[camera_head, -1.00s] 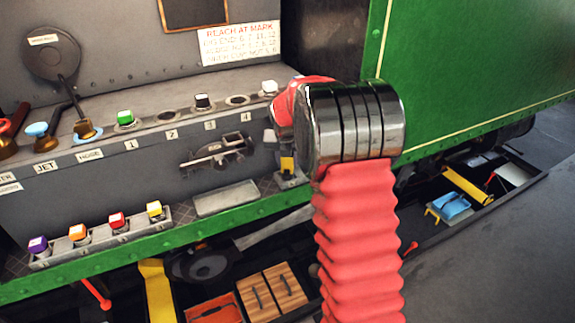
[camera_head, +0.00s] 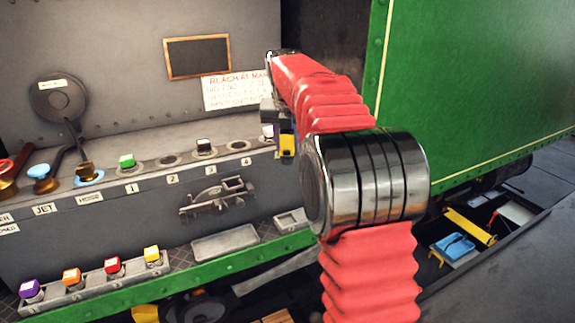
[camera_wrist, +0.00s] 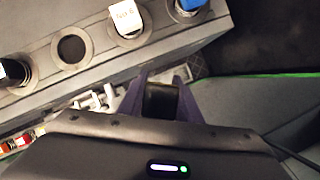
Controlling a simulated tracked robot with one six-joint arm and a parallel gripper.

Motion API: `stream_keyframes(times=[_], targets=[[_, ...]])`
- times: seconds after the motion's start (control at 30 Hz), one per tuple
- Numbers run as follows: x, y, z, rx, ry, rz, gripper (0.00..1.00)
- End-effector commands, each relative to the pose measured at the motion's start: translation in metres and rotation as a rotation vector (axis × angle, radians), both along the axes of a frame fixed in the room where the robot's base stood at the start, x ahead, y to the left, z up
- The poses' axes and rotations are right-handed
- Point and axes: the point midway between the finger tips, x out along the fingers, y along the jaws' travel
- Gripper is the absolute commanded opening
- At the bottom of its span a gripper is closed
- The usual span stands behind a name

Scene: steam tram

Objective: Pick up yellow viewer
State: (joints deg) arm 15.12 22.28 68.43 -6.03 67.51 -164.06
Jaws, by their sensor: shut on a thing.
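The yellow viewer (camera_head: 287,145), a small yellow block with black parts, hangs below my gripper (camera_head: 284,130) at the right end of the grey panel. It is held above a small, empty-looking grey tray (camera_head: 291,221) on the green-edged ledge. In the wrist view, my gripper's purple fingers (camera_wrist: 163,88) are closed on both sides of the viewer's black end (camera_wrist: 161,103). Its yellow part is hidden there. My red arm covers part of the area behind the gripper in the head view.
The panel top holds a row of sockets with a green-capped plug (camera_head: 127,162) and a dark, white-topped plug (camera_head: 204,146). A white-capped plug (camera_wrist: 127,18) stands close to the gripper. Several coloured plugs sit in a lower rack (camera_head: 90,283). A green wall (camera_head: 470,90) stands at right.

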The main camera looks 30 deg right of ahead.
Motion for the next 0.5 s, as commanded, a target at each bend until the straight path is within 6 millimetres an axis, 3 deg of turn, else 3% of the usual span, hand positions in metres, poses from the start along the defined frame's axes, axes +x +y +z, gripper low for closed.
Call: stream_keyframes(times=[0.2, 0.5], targets=[[0.001, 0.000, 0.032, -0.001, -0.002, 0.000, 0.01], [0.000, 0.000, 0.043, 0.000, 0.001, 0.000, 0.01]])
